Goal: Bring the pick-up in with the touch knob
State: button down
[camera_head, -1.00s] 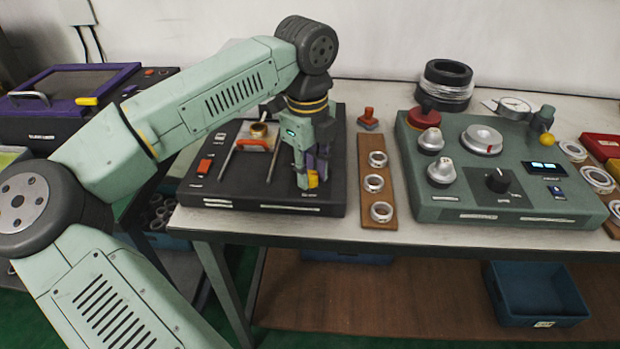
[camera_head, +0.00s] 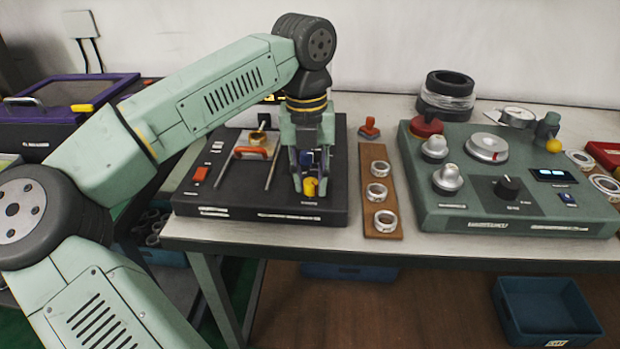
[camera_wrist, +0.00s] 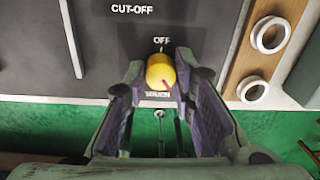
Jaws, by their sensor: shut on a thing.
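My gripper (camera_wrist: 159,75) points down at the front right of a black machine panel (camera_head: 240,192) and is shut on a yellow knob (camera_wrist: 160,70). The knob carries a dark red pointer line, which points down and slightly right in the wrist view. The word OFF stands just above the knob, and a partly covered label, seemingly TOUCH, stands below it. In the head view the knob (camera_head: 310,187) shows under my fingers. An orange-handled carriage (camera_head: 250,152) with a brass ring sits between two rods on this panel. I cannot tell which part is the pick-up.
A brown board (camera_head: 380,225) with several metal rings lies just right of the panel. Farther right stands a green unit (camera_head: 450,213) with knobs, a disc and a yellow ball (camera_head: 553,146). A red-orange stamp-like piece (camera_head: 369,127) stands behind the board.

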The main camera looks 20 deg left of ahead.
aim_at(308, 180)
jog(key=shift+m, duration=0.7)
jog(key=c, duration=1.3)
grip_release()
jog(key=shift+c, duration=0.2)
jog(key=shift+r, duration=0.1)
notch_tip(308, 180, up, 12)
jog(key=shift+a, duration=0.25)
